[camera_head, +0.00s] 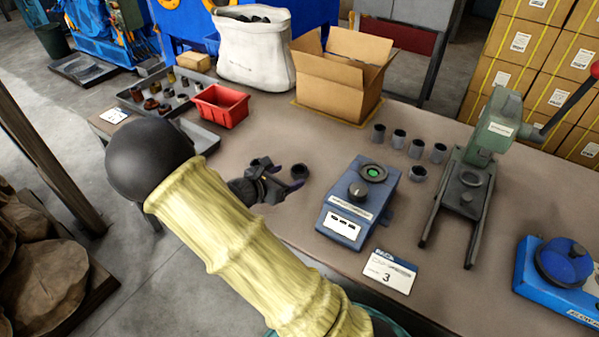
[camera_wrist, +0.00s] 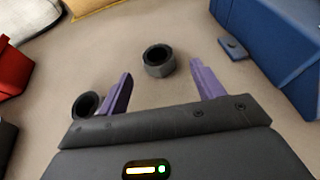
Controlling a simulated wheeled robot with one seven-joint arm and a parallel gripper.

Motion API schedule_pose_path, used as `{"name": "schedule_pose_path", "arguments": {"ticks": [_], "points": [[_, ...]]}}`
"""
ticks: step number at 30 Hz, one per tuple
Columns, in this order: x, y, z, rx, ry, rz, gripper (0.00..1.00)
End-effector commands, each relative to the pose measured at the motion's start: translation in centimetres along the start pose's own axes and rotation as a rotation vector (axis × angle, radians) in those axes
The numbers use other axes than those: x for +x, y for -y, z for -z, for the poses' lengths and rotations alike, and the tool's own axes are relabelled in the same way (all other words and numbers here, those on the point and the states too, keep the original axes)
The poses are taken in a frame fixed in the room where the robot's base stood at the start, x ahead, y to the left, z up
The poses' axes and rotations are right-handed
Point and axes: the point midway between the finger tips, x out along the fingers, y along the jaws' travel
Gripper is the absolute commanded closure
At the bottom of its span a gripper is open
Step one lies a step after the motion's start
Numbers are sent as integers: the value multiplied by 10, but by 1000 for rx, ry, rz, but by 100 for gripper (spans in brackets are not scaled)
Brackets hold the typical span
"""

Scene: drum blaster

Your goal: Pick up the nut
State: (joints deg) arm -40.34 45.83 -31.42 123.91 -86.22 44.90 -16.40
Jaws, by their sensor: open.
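A dark grey ring-shaped nut (camera_wrist: 158,62) lies on the table, just beyond and between the purple fingertips in the wrist view. In the head view a dark round piece (camera_head: 299,172) beside the gripper tips appears to be this nut. My gripper (camera_wrist: 158,78) is open and empty, with its two fingers spread apart. It also shows in the head view (camera_head: 284,178), low over the table. A second dark round piece (camera_wrist: 86,104) lies outside the left finger in the wrist view. I cannot tell whether it is also a nut.
A blue device (camera_head: 358,200) stands to the right of the gripper. Several grey cups (camera_head: 398,139) stand beyond it. A red bin (camera_head: 220,104), an open cardboard box (camera_head: 338,85) and a green press (camera_head: 492,130) are on the table.

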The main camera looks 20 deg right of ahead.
Motion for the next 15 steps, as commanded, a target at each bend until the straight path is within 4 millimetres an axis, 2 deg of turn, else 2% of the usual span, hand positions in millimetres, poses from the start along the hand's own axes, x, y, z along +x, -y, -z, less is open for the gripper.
{"name": "schedule_pose_path", "arguments": {"ticks": [5, 15], "points": [[5, 0, 0, 0, 1, 2, 33], [49, -2, 0, 0, 1, 2, 33]]}}
